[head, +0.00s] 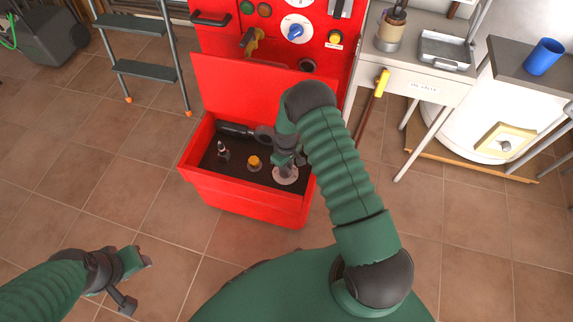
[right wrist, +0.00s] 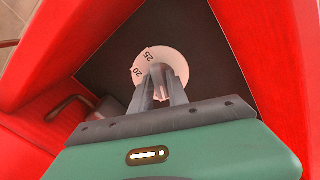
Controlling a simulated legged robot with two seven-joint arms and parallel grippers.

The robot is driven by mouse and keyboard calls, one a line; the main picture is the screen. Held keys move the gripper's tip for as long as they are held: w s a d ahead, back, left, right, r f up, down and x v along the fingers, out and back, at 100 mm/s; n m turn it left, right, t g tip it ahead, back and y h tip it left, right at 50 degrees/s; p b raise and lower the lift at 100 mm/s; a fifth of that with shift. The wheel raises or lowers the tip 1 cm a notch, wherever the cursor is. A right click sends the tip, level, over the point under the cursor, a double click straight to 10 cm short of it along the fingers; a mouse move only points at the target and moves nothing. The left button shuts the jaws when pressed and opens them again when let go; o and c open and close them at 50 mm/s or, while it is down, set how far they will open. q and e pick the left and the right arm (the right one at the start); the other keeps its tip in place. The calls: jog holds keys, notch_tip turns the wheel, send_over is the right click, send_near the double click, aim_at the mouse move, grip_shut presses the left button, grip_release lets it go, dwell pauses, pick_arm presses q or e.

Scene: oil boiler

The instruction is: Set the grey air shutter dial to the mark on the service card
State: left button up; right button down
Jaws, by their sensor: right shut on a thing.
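The air shutter dial (head: 285,175) is a pale grey disc on the dark floor of the open red burner box. In the right wrist view the dial (right wrist: 178,60) shows the numbers 20 and 25 on its left side. My right gripper (head: 287,160) reaches down into the box. In the right wrist view its fingers (right wrist: 160,92) are shut on the dial's raised grip, which they partly hide. My left gripper (head: 130,275) is empty, low at the left above the tiles, with its fingers apart. I cannot make out a readable service card.
Inside the red box (head: 250,208) are a yellow-topped knob (head: 254,162), a small fitting (head: 222,150) and a dark cylinder (head: 235,129). The red boiler front (head: 270,45) rises behind. A grey table (head: 420,75) stands to the right, a step ladder (head: 146,70) at the left.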

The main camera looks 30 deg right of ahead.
jog(key=m+p, duration=0.1)
jog(key=m, duration=0.1)
jog(key=shift+r+m, duration=0.15)
jog(key=shift+m, duration=0.25)
jog(key=m+p, duration=0.1)
jog(key=m, duration=0.2)
jog(key=shift+a+m, duration=0.1)
jog(key=shift+m, duration=0.2)
jog(key=m, duration=0.3)
jog(key=shift+w+p, duration=0.15)
jog(key=shift+p, duration=0.2)
jog(key=shift+a+m, duration=0.1)
jog(key=shift+m, duration=1.5)
jog(key=c, duration=1.3)
grip_release()
